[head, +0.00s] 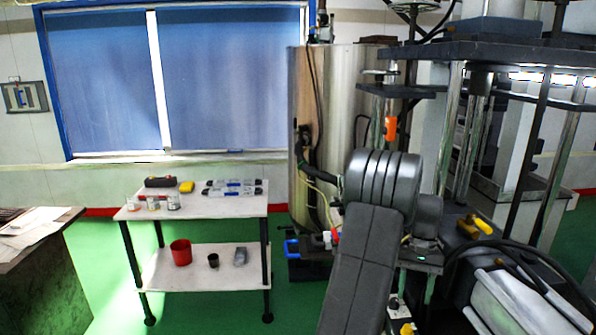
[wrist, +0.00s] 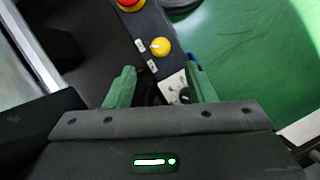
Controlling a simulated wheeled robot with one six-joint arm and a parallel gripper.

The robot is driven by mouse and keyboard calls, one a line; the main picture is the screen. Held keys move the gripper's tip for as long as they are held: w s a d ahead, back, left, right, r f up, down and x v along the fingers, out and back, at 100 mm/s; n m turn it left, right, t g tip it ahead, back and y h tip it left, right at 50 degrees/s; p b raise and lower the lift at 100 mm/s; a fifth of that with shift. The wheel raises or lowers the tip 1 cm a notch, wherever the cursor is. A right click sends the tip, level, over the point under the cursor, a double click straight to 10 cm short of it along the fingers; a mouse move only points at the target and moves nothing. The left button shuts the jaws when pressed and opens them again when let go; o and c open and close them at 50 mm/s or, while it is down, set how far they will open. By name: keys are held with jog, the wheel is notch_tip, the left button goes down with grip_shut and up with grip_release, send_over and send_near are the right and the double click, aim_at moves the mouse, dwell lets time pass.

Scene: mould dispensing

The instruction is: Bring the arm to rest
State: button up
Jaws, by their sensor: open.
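My arm (head: 365,245) rises from the bottom of the head view and bends at a thick ribbed joint. The gripper's fingertips cannot be made out in the head view. In the wrist view my gripper (wrist: 160,82) shows two green fingers set apart, open, with no object held between them. Beyond the fingers lies a dark control panel with a yellow knob (wrist: 161,46) and a red button (wrist: 129,3). How far the fingers are from the panel is hard to tell.
A white two-shelf cart (head: 225,207) stands left of my arm, with small jars and tools on top and a red cup (head: 181,252) below. A steel tank (head: 340,120) and a press frame (head: 500,55) stand behind and right. Green floor is free around the cart.

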send_near(407, 327)
jog(key=p+x, duration=0.1)
jog(key=x, duration=0.7)
jog(key=shift+d, duration=0.15)
jog(key=shift+s+f, duration=0.15)
jog(key=shift+f, duration=0.25)
jog(key=n, duration=0.2)
jog(key=n+h, duration=0.1)
jog(key=shift+a+n+h+b, duration=0.25)
jog(key=shift+n+h+b, duration=0.05)
jog(key=shift+n+b, duration=0.1)
jog(key=n+h, duration=0.1)
jog(key=n, duration=0.2)
jog(key=shift+n+b, duration=0.3)
jog(key=shift+b, duration=0.05)
jog(key=n+h+b, duration=0.1)
jog(key=n, duration=0.2)
jog(key=n+t+h+b, duration=0.1)
jog(key=n, duration=0.2)
jog(key=shift+a+n, duration=0.2)
jog(key=shift+n, duration=0.1)
jog(key=shift+w+a+r+h, duration=0.1)
jog(key=shift+w+a+r, duration=0.05)
jog(key=shift+r, duration=0.45)
jog(key=shift+w+a+r+h, duration=0.1)
jog(key=shift+a+r, duration=0.05)
jog(key=shift+r, duration=0.4)
jog(key=shift+w+a+r+h, duration=0.1)
jog(key=shift+w+a+r, duration=0.05)
jog(key=shift+r, duration=0.45)
